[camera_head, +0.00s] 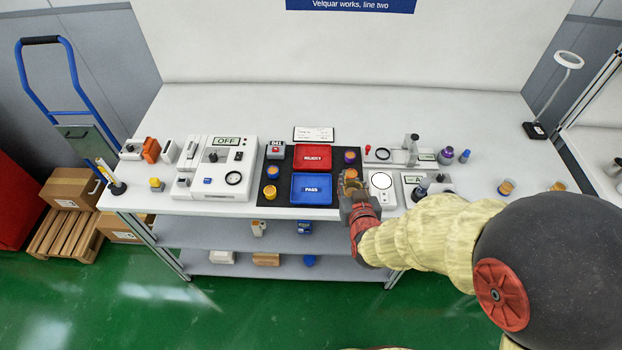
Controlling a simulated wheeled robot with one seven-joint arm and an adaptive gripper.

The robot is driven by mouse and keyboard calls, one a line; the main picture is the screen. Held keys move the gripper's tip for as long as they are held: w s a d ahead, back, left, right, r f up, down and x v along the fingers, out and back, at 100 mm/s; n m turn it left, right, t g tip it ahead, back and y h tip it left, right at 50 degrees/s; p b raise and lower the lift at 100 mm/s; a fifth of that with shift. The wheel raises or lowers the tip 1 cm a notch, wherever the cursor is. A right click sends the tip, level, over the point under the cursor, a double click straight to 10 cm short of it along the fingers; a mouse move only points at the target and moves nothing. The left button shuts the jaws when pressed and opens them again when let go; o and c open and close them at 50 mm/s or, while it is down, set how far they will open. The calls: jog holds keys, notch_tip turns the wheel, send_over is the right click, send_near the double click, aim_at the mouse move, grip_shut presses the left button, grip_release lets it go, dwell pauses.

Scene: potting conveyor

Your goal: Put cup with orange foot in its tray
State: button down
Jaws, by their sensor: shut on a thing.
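My gripper (351,189) is at the right edge of the black mat, just right of the blue PASS tray (311,203). It is shut on a small cup with orange on it (350,174), mostly hidden by the fingers. I cannot tell whether the held cup touches the mat. The red REJECT tray (312,166) lies behind the blue tray. Both trays look empty. A purple and orange cup (350,157) stands right of the red tray. Two more cups with orange, a rear one (272,172) and a front one (270,192), stand left of the blue tray.
A white device reading OFF (226,142) stands left of the mat (275,205). A white unit with a round dial (381,181) is close right of my gripper. Another orange and dark cup (506,187) stands far right.

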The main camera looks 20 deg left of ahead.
jog(key=w+a+f+b, duration=0.1)
jog(key=w+a+f, duration=0.1)
jog(key=a+f, duration=0.1)
jog(key=w+a+f+b, duration=0.1)
jog(key=w+a+f, duration=0.1)
jog(key=a, duration=0.3)
jog(key=w+a+f+b, duration=0.1)
jog(key=a+f, duration=0.3)
jog(key=shift+w+a, duration=0.35)
jog(key=shift+w, duration=0.05)
jog(key=shift+w+a+f, duration=0.1)
jog(key=shift+a+f, duration=0.2)
jog(key=shift+f, duration=0.25)
jog(key=shift+f+b, duration=0.65)
jog(key=shift+f, duration=0.65)
jog(key=shift+d, duration=0.1)
jog(key=shift+f, duration=0.2)
jog(key=c, duration=1.4)
grip_release()
